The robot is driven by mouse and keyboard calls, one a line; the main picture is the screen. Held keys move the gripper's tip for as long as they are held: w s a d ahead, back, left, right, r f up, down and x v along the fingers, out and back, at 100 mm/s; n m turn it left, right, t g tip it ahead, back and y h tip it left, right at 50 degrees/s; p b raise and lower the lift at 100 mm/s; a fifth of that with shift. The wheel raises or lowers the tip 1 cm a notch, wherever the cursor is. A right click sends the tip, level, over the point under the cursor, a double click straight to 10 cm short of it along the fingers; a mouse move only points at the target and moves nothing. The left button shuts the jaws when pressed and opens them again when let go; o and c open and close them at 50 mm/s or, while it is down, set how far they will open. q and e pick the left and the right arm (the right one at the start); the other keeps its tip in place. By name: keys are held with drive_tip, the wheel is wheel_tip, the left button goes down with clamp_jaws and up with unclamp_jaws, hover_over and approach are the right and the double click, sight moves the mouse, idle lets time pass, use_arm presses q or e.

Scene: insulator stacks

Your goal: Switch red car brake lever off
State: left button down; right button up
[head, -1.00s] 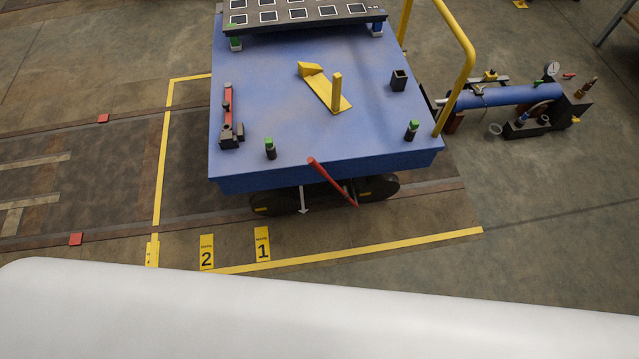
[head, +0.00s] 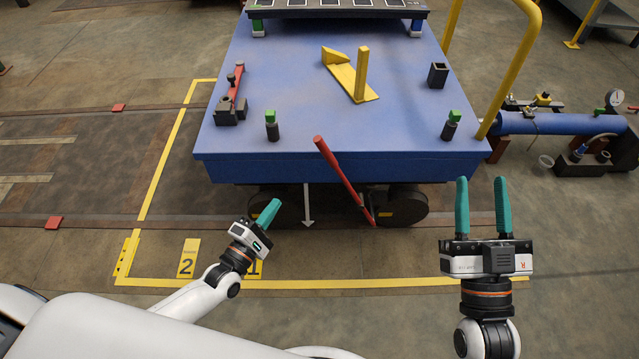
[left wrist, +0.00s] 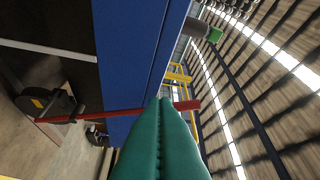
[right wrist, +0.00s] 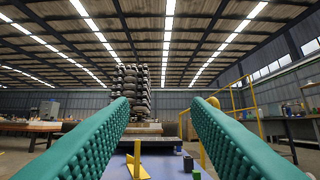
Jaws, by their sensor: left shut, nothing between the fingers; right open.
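The red brake lever (head: 342,176) is on the near side of the blue car (head: 295,105). It slants from its upper end at the deck edge down to the right, near a wheel. In the left wrist view the red lever (left wrist: 88,116) crosses behind my fingertips. My left gripper (head: 266,214) is shut and empty, to the left of the lever and apart from it in the head view. It also shows in the left wrist view (left wrist: 166,102). My right gripper (head: 483,182) is open and empty, right of the lever, in front of the car's near right corner.
A yellow handrail (head: 512,80) rises at the car's right side. A blue cylinder rig (head: 560,124) stands on the floor beyond it. A white arrow (head: 308,206) hangs below the deck edge. Yellow floor lines (head: 380,283) and a number 2 plate (head: 188,259) lie in front.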

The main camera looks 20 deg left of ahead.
use_arm(q)
drive_tip(key=shift+w+d+r+n+t+b, duration=0.1)
drive_tip(key=shift+d+r+n+t+b, duration=0.15)
drive_tip(key=shift+r+n, duration=0.2)
drive_tip(key=shift+d+r+n+t+b, duration=0.2)
drive_tip(key=shift+r+n+t, duration=0.05)
drive_tip(key=shift+r+n, duration=0.15)
use_arm(e)
drive_tip(key=shift+t, duration=0.8)
drive_tip(key=s+r, duration=0.1)
drive_tip(key=r, duration=0.1)
drive_tip(key=s+d+r, duration=0.1)
drive_tip(key=s, duration=0.1)
drive_tip(key=shift+r, duration=0.4)
